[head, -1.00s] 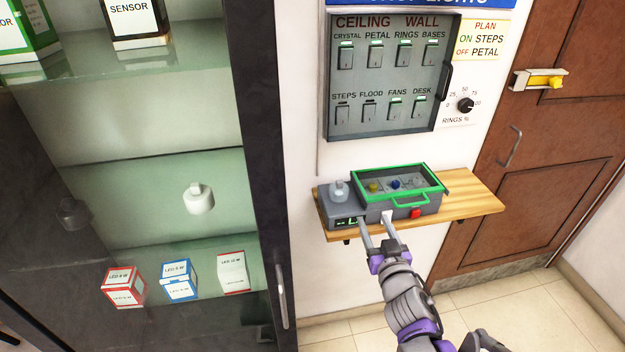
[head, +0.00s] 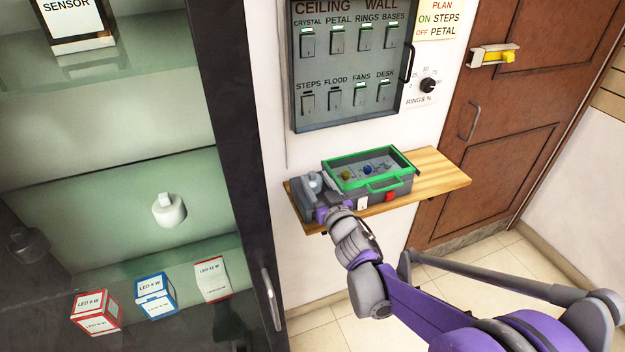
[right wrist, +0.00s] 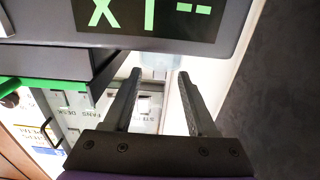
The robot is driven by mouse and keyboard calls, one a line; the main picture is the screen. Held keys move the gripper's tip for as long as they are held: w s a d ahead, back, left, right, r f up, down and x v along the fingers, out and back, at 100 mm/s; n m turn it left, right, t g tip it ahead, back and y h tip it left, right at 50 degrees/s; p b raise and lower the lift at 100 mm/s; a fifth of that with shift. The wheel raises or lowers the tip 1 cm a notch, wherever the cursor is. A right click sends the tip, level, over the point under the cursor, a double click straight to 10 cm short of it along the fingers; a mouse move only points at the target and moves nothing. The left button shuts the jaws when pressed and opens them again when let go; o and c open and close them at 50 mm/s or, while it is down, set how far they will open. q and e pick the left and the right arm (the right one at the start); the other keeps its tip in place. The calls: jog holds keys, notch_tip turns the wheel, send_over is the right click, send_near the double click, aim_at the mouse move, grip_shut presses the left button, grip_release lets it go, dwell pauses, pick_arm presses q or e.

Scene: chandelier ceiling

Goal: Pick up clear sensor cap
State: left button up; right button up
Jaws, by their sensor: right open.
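The clear sensor cap (head: 313,181) is a small pale translucent dome on the left end of the grey tester box (head: 401,194), which sits on the wooden wall shelf. My right gripper (head: 316,196) is at that left end, its fingers close to the cap and partly hidden. In the right wrist view, the right gripper (right wrist: 159,75) is open with nothing held between its fingers. A pale translucent patch, apparently the cap (right wrist: 156,66), shows just beyond the gap between the fingertips. Contact cannot be told. My left gripper is not in view.
The tester's display (right wrist: 150,14) is close above the fingers in the wrist view. A green-framed tray (head: 372,167) tops the box. The shelf's right end (head: 445,173) is clear. A glass cabinet (head: 225,150) stands left; a switch panel (head: 345,70) hangs above; a door (head: 500,130) is right.

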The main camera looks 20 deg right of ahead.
aim_at(314, 176)
jog(key=w, duration=0.3)
jog(key=shift+w+d, duration=0.1)
grip_shut()
